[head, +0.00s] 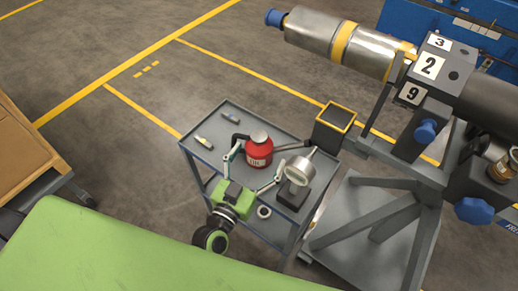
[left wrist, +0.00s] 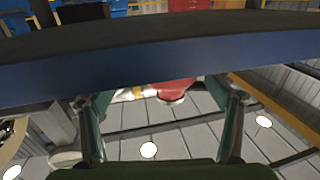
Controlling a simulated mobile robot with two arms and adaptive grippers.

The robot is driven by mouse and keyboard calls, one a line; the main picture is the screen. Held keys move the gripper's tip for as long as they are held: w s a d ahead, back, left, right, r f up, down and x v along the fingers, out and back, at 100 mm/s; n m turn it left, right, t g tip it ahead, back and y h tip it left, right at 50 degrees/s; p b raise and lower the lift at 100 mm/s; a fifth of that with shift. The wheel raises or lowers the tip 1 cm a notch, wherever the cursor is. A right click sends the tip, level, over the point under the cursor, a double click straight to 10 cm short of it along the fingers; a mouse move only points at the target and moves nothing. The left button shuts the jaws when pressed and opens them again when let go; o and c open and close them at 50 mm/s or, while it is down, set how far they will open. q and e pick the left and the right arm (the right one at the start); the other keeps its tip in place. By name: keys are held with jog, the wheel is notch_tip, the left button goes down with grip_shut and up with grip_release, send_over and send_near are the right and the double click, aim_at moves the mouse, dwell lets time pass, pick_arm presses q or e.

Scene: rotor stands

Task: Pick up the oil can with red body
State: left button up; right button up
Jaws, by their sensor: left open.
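The oil can with red body (head: 259,154) stands upright on the top of the grey cart (head: 216,165). It has a pale lid, and dark parts stick out on both sides. My left gripper (head: 253,168) is open on the near side of the can, its two fingers spread apart, one toward the can's left and one toward its right. I cannot tell whether either touches it. In the left wrist view, which looks upside down, the red can (left wrist: 174,87) shows between the open fingers, partly hidden by a dark band. My right gripper is not in view.
A round gauge (head: 300,171) on a dark block stands close to my right finger. A ring (head: 264,211) and small tubes (head: 204,143) lie on the cart. A black yellow-rimmed bin (head: 335,122) and a large rotor stand (head: 385,215) are to the right.

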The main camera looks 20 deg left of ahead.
pick_arm(q)
jog(key=shift+w+d+f, duration=0.1)
jog(key=shift+w+d, duration=0.1)
jog(key=shift+w, duration=0.85)
jog(key=c, duration=1.7)
jog(key=shift+r, duration=0.2)
